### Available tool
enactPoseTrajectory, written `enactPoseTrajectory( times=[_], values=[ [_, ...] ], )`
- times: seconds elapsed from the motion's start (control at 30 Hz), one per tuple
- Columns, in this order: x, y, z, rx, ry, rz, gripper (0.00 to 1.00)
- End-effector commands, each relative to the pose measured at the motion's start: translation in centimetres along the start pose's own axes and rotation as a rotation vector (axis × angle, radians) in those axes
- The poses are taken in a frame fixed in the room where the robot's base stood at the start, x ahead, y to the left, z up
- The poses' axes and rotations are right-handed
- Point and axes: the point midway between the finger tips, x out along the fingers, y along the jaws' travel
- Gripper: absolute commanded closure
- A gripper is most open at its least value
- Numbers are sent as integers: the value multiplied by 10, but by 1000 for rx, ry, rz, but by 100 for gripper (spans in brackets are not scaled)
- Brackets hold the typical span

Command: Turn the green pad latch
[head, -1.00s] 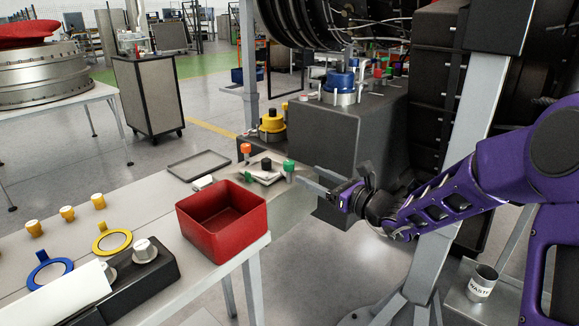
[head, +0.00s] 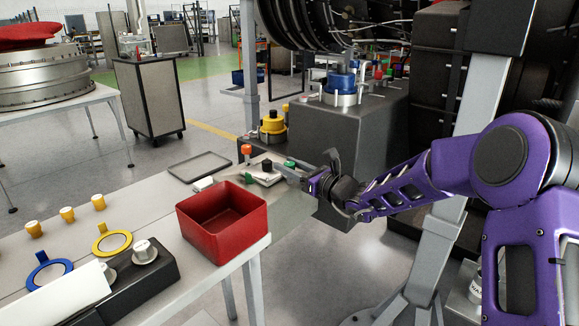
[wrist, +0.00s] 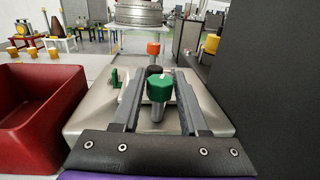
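The green-capped latch knob (wrist: 159,88) stands upright on a short grey post. In the wrist view it lies between the two fingers of my gripper (wrist: 160,74), which are spread apart on its left and right. I cannot tell whether either finger touches it. In the head view the green cap (head: 290,163) shows just above my gripper's fingers (head: 285,170), and its post is mostly hidden behind them. My gripper reaches in low from the right.
An orange-capped post (wrist: 153,48), a black knob (wrist: 154,70) and a small green piece (wrist: 115,78) stand close by. A red bin (head: 223,220) is on the bench to the left. A dark grey block (head: 345,140) rises behind and right of my gripper.

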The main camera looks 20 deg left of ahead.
Motion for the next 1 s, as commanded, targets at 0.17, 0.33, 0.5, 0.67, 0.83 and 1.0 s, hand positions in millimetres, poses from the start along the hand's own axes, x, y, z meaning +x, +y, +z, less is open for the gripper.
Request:
enactPoseTrajectory(
  times=[0.17, 0.33, 0.5, 0.67, 0.83, 1.0],
  values=[
    [0, 0, 0, 0, 0, 0, 91],
    [0, 0, 0, 0, 0, 0, 100],
    [0, -1, 2, 1, -1, 20, 100],
    [1, -1, 5, 1, -3, 101, 100],
    [1, -2, 6, 1, -5, 210, 100],
    [1, -1, 5, 0, -7, 310, 100]
  ],
)
